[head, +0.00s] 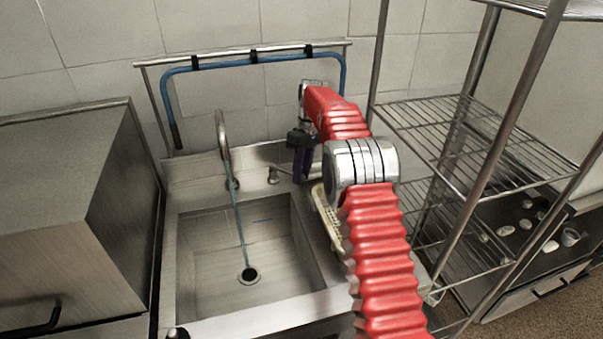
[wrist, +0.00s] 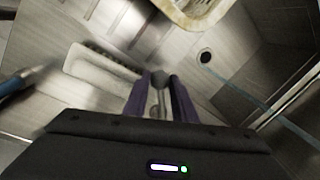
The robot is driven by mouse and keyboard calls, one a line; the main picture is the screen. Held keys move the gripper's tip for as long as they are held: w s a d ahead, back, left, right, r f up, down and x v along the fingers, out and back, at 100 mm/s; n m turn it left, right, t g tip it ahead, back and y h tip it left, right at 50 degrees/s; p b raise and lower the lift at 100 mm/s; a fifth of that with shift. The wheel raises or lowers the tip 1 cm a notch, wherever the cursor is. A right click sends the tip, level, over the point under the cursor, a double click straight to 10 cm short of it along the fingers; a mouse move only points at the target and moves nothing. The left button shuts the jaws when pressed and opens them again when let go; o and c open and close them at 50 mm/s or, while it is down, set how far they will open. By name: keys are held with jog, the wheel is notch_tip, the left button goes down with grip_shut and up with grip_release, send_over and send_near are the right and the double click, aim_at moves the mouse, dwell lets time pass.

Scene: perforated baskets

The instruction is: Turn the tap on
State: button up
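The tap's curved metal spout (head: 222,140) rises at the back of the steel sink. A thin blue-green stream, which looks like water, runs from it down to the drain (head: 248,275). The small metal tap lever (head: 275,174) stands right of the spout. My gripper (head: 303,172) points down at the lever's right end, its purple fingers apart. In the wrist view, the lever's rounded end (wrist: 158,79) lies between the fingertips of my gripper (wrist: 160,88). Gaps show beside its stem; whether the tips touch the knob is unclear.
A pale tray-like item (head: 327,217) lies on the sink's right side, under my arm. A steel cabinet (head: 75,215) stands left. A wire rack (head: 470,135) stands close on the right. A blue hose (head: 255,60) hangs on a rail behind the sink.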

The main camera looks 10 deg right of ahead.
jog(key=o, duration=0.5)
jog(key=shift+c, duration=0.2)
jog(key=shift+r, duration=0.15)
notch_tip(320, 180, up, 11)
jog(key=w+d, duration=0.1)
jog(key=d, duration=0.1)
jog(key=shift+w+r, duration=0.15)
dwell(0.6)
